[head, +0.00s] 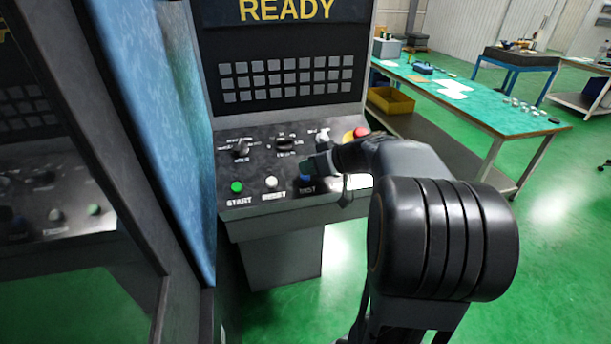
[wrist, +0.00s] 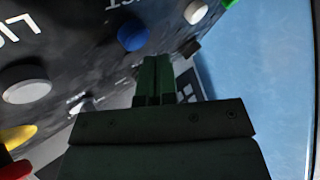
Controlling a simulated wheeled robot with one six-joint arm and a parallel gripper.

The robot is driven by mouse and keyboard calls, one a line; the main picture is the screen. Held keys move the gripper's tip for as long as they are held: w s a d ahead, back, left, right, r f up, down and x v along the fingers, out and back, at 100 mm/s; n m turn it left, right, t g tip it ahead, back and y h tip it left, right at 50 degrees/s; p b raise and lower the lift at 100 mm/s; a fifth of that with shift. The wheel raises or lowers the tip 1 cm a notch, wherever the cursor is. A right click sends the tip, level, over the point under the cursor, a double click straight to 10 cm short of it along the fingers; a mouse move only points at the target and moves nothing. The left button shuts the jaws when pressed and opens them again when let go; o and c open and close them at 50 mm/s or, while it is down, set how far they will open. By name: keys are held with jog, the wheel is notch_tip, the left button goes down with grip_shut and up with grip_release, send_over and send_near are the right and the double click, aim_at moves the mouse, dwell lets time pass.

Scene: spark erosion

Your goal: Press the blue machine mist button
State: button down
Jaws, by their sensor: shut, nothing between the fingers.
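The blue mist button (head: 306,179) is on the front row of the sloped control panel (head: 240,206), above a partly legible label that ends in "IST". My gripper (head: 306,167) is just above it in the head view and partly covers it. In the wrist view the blue button (wrist: 132,36) lies in plain sight, up and left of the shut fingertips (wrist: 156,60). The fingers are together with nothing between them. A gap shows between the fingertips and the button in that picture; whether they touch the panel I cannot tell.
To the left are a white reset button (head: 271,182) and a green start button (head: 236,187). A dark knob (head: 240,147) and a switch (head: 285,143) sit behind. A red stop button (head: 361,132) is at the back right. A blue-tinted pane (head: 170,130) stands left.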

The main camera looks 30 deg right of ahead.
jog(key=shift+w+f+b, duration=0.3)
jog(key=shift+f+b, duration=0.4)
jog(key=shift+b, duration=0.65)
dwell(0.4)
jog(key=shift+r, duration=0.15)
jog(key=shift+s+r, duration=0.3)
jog(key=shift+r, duration=0.3)
jog(key=r, duration=0.1)
jog(key=s+r+p, duration=0.1)
jog(key=r, duration=0.1)
jog(key=s+r, duration=0.1)
jog(key=r, duration=0.1)
jog(key=shift+s+a+r, duration=0.2)
jog(key=shift+s+a, duration=0.05)
dwell(0.3)
dwell(0.4)
